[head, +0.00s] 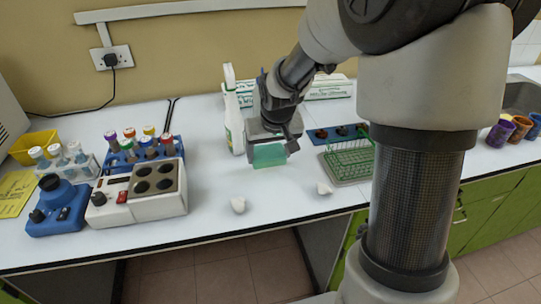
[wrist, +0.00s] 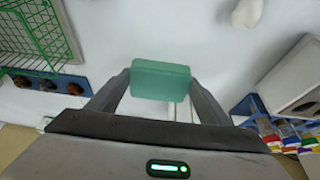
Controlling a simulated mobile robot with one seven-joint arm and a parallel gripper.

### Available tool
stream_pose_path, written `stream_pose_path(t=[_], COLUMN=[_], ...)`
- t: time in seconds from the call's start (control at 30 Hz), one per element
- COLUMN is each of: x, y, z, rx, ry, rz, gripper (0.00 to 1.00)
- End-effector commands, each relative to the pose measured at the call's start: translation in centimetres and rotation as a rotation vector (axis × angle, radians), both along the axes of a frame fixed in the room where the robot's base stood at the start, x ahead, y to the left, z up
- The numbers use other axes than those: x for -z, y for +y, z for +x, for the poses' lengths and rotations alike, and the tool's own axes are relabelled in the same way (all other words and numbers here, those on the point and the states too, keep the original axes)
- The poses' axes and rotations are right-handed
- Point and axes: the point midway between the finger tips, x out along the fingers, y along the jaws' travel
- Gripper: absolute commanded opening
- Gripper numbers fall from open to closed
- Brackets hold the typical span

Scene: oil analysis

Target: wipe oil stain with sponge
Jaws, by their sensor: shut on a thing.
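A green sponge (head: 269,155) is held between the fingers of my gripper (head: 270,143), above the white bench top. In the wrist view the sponge (wrist: 160,80) sits between the two fingertips of my gripper (wrist: 160,84). I cannot tell whether its underside touches the bench. No oil stain is clear in either view; the area under the sponge is hidden.
A white spray bottle (head: 232,110) stands just left of my gripper. A green wire rack (head: 350,160) is to the right. A heater block (head: 140,192) and tube racks (head: 142,152) are at left.

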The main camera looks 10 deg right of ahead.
Motion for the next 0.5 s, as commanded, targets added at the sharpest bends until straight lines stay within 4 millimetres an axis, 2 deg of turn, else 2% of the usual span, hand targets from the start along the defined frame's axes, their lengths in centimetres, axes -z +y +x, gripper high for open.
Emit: stream_pose_path(t=[0.03, 0.23, 0.5], x=[-0.9, -2.6, -3.3], y=[0.1, 0.2, 0.2], z=[0.1, 0.5, 0.6], rx=[0.0, 0.0, 0.001], ry=[-0.001, -0.001, 0.0], rz=[0.0, 0.0, 0.0], gripper=[0.44, 0.44, 0.44])
